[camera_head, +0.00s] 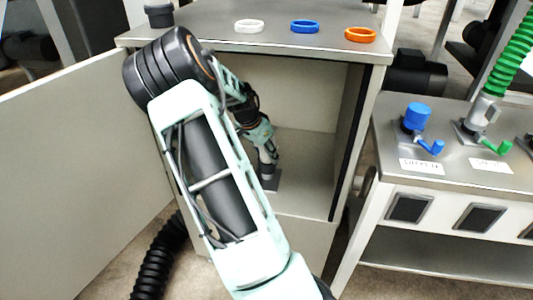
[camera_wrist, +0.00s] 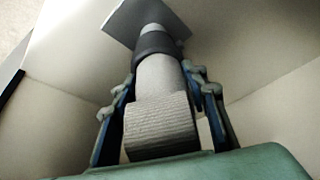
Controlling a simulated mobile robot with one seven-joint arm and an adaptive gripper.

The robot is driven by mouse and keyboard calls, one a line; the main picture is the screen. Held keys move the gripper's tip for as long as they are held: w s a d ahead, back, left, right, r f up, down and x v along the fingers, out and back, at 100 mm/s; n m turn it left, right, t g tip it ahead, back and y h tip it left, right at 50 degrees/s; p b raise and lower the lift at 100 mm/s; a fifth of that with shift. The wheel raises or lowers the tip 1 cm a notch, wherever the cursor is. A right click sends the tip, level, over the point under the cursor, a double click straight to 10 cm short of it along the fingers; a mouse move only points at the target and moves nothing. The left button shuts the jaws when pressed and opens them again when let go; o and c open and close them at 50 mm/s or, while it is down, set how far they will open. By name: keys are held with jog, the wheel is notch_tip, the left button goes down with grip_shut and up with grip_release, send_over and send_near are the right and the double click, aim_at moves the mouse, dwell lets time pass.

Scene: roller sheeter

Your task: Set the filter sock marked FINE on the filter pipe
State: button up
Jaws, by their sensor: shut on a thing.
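My gripper (camera_head: 267,155) reaches down inside the open cabinet (camera_head: 300,158). In the wrist view my gripper (camera_wrist: 160,85) has one finger on each side of a pale cylinder (camera_wrist: 165,125) with a ribbed near end, probably the filter sock, and is shut on it. A dark band (camera_wrist: 157,43) circles its far part. Beyond the band a grey pipe-like piece (camera_wrist: 160,14) lines up with it over a square grey plate (camera_wrist: 122,22). The plate also shows on the cabinet floor (camera_head: 272,185). I cannot read a FINE mark, nor tell how far the sock sits over the pipe.
The cabinet door (camera_head: 80,150) stands open at the left. White (camera_head: 249,26), blue (camera_head: 305,26) and orange (camera_head: 360,35) rings and a dark cup (camera_head: 159,14) are on the cabinet top. A bench with a blue valve (camera_head: 416,118) and a green hose (camera_head: 508,60) stands at the right.

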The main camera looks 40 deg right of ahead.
jog(key=shift+f, duration=0.2)
jog(key=shift+f+b, duration=0.35)
jog(key=shift+f, duration=0.15)
jog(key=shift+f+b, duration=0.45)
jog(key=shift+f, duration=0.45)
dwell(0.6)
jog(key=o, duration=1.4)
jog(key=v, duration=1.2)
jog(key=shift+d, duration=0.1)
